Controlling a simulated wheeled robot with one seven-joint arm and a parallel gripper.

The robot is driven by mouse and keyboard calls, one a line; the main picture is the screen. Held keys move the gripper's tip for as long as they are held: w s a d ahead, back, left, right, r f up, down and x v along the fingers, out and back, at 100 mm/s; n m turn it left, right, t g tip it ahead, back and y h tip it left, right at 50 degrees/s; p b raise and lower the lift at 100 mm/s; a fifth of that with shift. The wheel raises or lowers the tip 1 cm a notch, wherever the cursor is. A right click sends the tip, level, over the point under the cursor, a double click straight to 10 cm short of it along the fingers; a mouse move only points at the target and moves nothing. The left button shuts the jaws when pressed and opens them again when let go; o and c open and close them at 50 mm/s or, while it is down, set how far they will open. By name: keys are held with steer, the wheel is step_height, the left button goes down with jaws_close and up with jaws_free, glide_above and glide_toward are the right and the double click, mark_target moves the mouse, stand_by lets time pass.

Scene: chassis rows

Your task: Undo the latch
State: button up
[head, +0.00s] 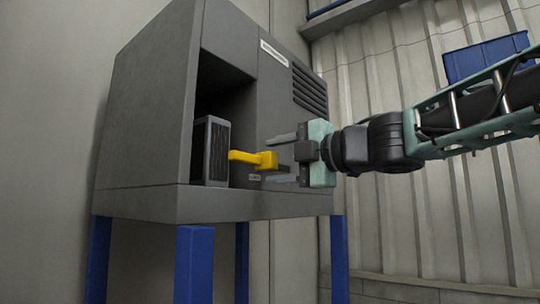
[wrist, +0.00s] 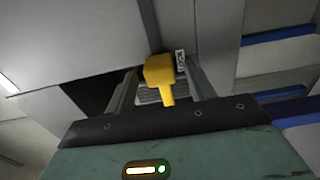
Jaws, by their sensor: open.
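The yellow latch handle (head: 254,159) sits low on the front of a dark grey chassis cabinet (head: 150,110), beside an open bay. It points left across the edge of a vented module (head: 211,150) inside the bay. My gripper (head: 282,159) is open, with one finger above the handle's right end and one below. In the wrist view the latch (wrist: 160,75) shows between the two fingers (wrist: 160,92), with a gap on either side. I cannot tell whether either finger touches it.
The cabinet stands on a frame with blue legs (head: 194,265). A small label is below the latch. A blue bin (head: 486,57) is at the upper right, behind my arm. The space in front of the ribbed wall (head: 390,240) below my arm looks clear.

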steer(key=shift+x, duration=1.2)
